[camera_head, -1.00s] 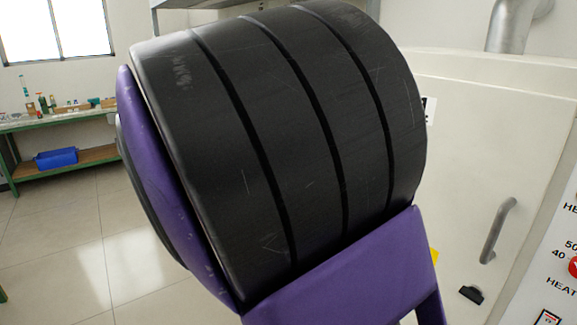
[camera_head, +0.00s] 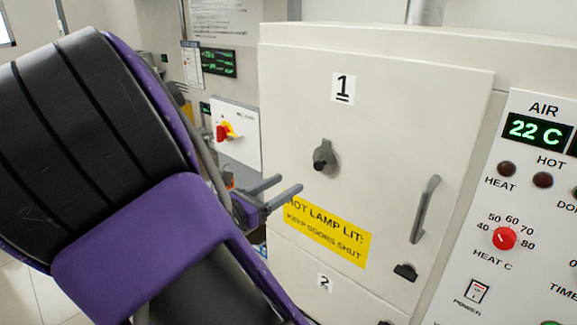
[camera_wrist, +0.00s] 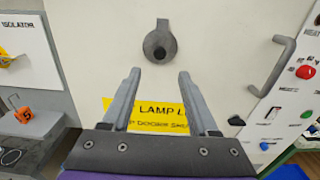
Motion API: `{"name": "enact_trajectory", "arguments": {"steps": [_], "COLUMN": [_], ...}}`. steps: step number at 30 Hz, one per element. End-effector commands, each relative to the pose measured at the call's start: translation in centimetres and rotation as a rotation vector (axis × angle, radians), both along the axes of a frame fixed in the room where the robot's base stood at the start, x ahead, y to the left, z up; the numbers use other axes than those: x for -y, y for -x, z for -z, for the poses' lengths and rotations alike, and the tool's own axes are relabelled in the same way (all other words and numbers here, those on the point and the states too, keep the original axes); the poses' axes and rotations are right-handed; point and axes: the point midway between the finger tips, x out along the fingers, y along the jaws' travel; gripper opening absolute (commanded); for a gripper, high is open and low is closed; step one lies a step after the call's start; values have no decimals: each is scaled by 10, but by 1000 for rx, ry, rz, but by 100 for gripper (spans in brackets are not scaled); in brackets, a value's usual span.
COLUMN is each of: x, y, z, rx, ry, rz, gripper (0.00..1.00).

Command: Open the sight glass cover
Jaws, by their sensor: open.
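The sight glass cover looks to be the round grey disc (camera_head: 325,155) with a dark knob and a small tab on top, on the cream door marked 1 (camera_head: 384,125). It hangs flat against the door, and any glass behind it is hidden. In the wrist view the cover (camera_wrist: 159,44) is at upper middle, just beyond the fingertips. My gripper (camera_head: 291,183) is open and empty, to the left of and slightly below the cover in the head view. In the wrist view my gripper (camera_wrist: 160,73) has its two fingers apart, pointing at the door below the cover.
A door handle (camera_head: 425,209) stands out right of the cover, with a dark latch (camera_head: 405,272) below. A yellow hot lamp label (camera_head: 327,232) is under the cover. The control panel (camera_head: 520,215) is at right. An isolator box with a red switch (camera_head: 226,131) is at left.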

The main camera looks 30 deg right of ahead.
Motion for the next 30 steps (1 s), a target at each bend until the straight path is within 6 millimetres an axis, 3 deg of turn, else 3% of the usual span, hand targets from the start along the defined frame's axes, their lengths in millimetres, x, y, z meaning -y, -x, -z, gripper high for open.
{"name": "enact_trajectory", "arguments": {"steps": [9,15,27,30], "x": [65,90,98,98], "y": [-22,-31,-34,-34], "z": [1,1,0,0], "rx": [0,2,1,1], "ry": [1,-1,0,0], "rz": [4,2,0,0], "gripper": [60,60,60,46]}}
